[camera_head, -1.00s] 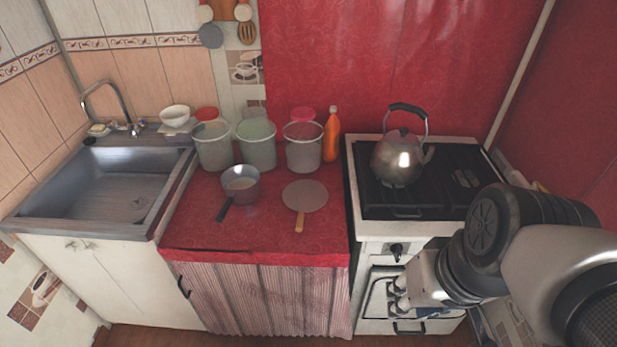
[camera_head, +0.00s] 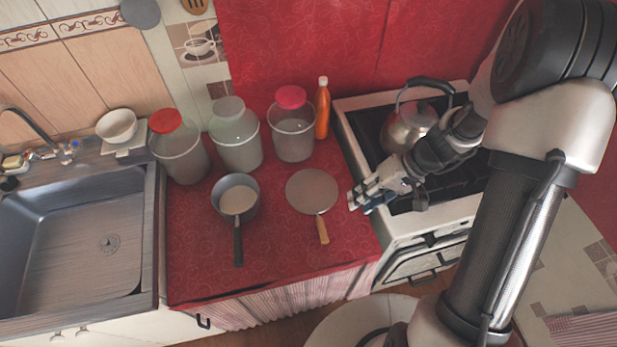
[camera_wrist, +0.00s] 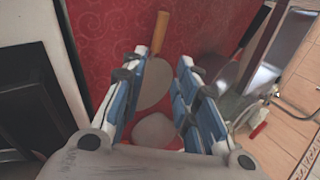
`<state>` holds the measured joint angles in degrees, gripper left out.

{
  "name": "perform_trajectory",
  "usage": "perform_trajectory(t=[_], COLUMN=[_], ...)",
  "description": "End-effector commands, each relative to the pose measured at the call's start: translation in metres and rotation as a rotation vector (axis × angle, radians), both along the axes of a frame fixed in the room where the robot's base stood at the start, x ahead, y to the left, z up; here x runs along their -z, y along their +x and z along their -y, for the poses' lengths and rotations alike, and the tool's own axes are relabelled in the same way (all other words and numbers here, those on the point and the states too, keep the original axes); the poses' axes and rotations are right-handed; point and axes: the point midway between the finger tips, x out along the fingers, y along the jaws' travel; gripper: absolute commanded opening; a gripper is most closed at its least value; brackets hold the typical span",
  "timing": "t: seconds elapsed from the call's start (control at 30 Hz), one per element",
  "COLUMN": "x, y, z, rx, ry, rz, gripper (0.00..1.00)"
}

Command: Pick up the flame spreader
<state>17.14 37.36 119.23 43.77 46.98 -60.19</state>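The flame spreader (camera_head: 312,188) is a flat round grey disc with a wooden handle. It lies on the red counter with the handle toward the front edge. My gripper (camera_head: 358,199) is to the right of the disc, near the border between counter and stove, apart from the flame spreader. In the wrist view, my gripper (camera_wrist: 164,57) is open and empty. The flame spreader's disc (camera_wrist: 154,88) shows between and beyond the fingers, which hide its edges partly, and its wooden handle (camera_wrist: 160,32) points toward the top.
A saucepan (camera_head: 223,204) stands left of the flame spreader. Several lidded jars (camera_head: 293,137) and an orange bottle (camera_head: 322,112) stand behind it. A kettle (camera_head: 405,126) is on the stove, close behind my arm. The sink (camera_head: 75,235) is at the left. The counter's front is clear.

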Motion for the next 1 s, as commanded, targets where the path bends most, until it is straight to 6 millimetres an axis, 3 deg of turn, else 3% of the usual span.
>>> perform_trajectory(t=[0.43,0.77,1.0], x=[0.08,0.103,0.135], y=[-0.007,-0.008,-0.008], z=[-0.05,-0.066,-0.084], rx=[-0.003,-0.001,-0.002], ry=[0.0,0.0,0.0], rz=[-0.006,-0.004,-0.005], gripper=[0.28,0.28,0.28])
